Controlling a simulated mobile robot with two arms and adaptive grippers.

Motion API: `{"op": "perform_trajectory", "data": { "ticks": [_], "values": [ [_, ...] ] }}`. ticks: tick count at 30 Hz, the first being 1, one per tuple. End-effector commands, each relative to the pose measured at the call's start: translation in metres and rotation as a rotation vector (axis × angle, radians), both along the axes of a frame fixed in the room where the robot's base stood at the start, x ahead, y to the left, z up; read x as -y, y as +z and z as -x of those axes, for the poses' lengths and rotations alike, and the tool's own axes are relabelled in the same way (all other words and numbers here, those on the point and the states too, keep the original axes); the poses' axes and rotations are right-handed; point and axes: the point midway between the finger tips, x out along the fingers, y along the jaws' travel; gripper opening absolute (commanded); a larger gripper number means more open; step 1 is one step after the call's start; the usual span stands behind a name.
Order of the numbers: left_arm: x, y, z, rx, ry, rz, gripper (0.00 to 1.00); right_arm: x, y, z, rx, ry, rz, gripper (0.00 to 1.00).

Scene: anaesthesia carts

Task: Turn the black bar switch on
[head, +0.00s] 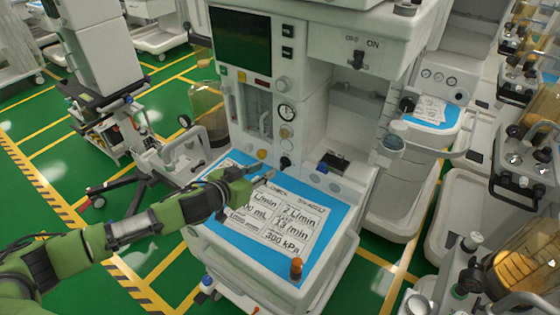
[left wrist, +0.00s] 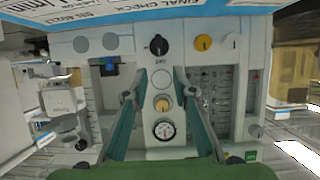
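A black switch (head: 358,60) with OFF and ON lettering above it is on the white upper panel of the middle cart in the head view. Its handle looks upright, below and left of the ON word. A black knob (head: 285,161) sits low on the front panel; a black knob also shows at the top of the left wrist view (left wrist: 158,45). My left gripper (head: 268,175) is over the cart's worktop, close to the low knob and well below the ON-labelled switch. In the left wrist view its fingers (left wrist: 154,84) are apart with nothing between them. My right gripper is not visible.
A blue-edged printed sheet (head: 335,214) covers the worktop, with an orange-topped item (head: 296,268) at its front corner. A dark screen (head: 240,40) and a gauge (head: 287,112) are on the cart's front.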

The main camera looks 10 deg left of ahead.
Motion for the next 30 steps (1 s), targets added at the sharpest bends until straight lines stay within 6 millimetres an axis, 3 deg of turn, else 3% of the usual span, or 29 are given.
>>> {"op": "perform_trajectory", "data": {
  "ticks": [15, 21, 30],
  "values": [
    [0.028, -0.027, -0.064, 0.001, 0.000, 0.000, 0.25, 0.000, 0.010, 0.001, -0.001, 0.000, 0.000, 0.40],
    [0.033, -0.035, -0.078, 0.001, 0.000, -0.002, 0.25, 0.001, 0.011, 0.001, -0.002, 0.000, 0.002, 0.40],
    [0.035, -0.038, -0.084, 0.000, -0.001, 0.000, 0.25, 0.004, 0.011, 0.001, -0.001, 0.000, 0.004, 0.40]
  ]
}}
